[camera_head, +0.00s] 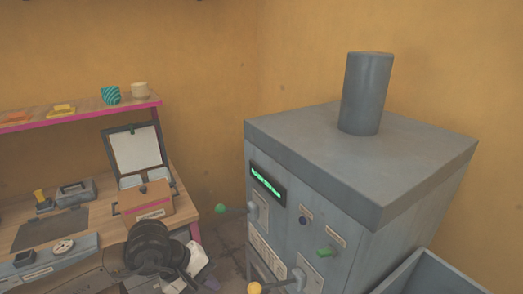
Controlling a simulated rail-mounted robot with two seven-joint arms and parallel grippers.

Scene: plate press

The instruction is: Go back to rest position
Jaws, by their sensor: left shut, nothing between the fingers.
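My left arm reaches in at the bottom left of the head view, its dark rounded joints in front of the workbench. My left gripper (206,282) is low in the view, just left of the grey machine. It is shut and looks empty, and its fingertips are small and hard to make out. My right gripper is not in view. The large grey machine (330,200) stands at the right, with a cylinder (366,95) on top and a lit green display (267,183).
The machine's front has a green-knobbed lever (221,208), a yellow-knobbed lever (254,288) and a green knob (325,252). A grey bin (425,275) is at the bottom right. The workbench (180,205) holds a cardboard box (147,203) and a toolbox-like case (76,192). A shelf (85,113) hangs above.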

